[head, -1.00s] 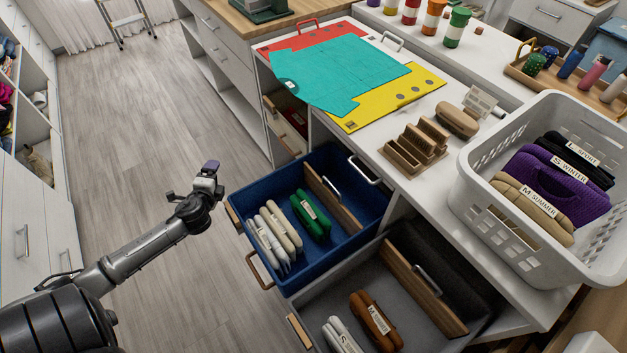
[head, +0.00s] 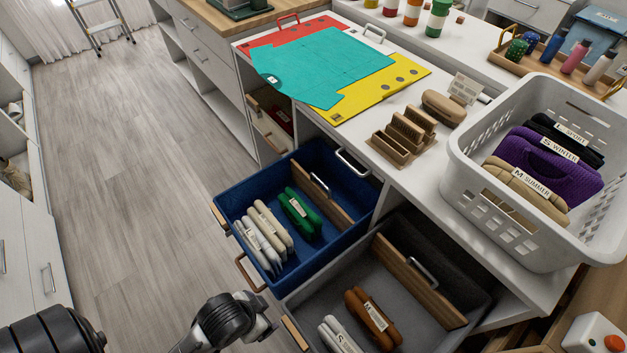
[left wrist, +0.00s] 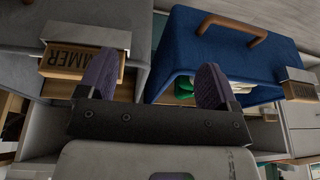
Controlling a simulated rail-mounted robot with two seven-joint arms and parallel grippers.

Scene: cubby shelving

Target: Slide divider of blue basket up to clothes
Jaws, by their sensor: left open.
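The blue basket (head: 232,203) is pulled out of the shelving in the head view. Its wooden divider (head: 338,211) has a metal handle (head: 319,182) and stands upright to the right of the clothes. A green folded garment (head: 300,214) lies nearest the divider, with a narrow strip of blue floor between them. Cream and white folded garments (head: 264,232) stand left of it. My left arm's wrist shows low in the head view, in front of the baskets, its fingertips unclear there. In the left wrist view my left gripper (left wrist: 156,85) is open and empty, facing the blue basket's outside (left wrist: 220,55). My right gripper is out of view.
A grey basket (head: 318,290) with its own divider (head: 420,280) and brown and white garments is pulled out beside the blue one. A white laundry basket (head: 490,215) stands on the counter above. The floor (head: 140,190) to the left is clear.

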